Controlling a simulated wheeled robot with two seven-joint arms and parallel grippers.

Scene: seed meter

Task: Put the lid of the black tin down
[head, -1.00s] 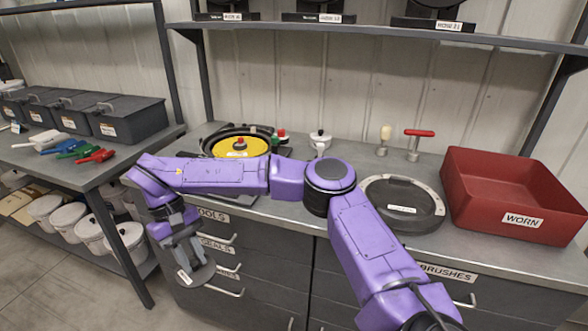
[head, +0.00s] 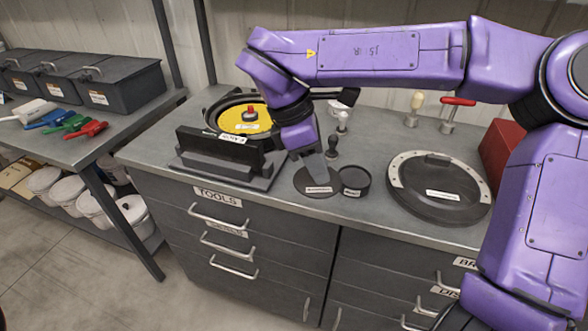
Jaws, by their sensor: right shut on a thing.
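The lid (head: 310,187) is a flat dark disc with a white label. My right gripper (head: 317,166) is shut on it from above. The lid is level, at or just above the counter top; I cannot tell whether it touches. The small round black tin (head: 354,188), with a white label on its front, stands open just right of the lid. My left gripper is not in view.
A black stand with a yellow disc (head: 240,119) is left of my right gripper. A dark stamp-like knob (head: 332,146) stands behind the lid. A large round black cover (head: 438,200) lies to the right, before a red bin (head: 500,146). The counter's front edge (head: 300,211) is near.

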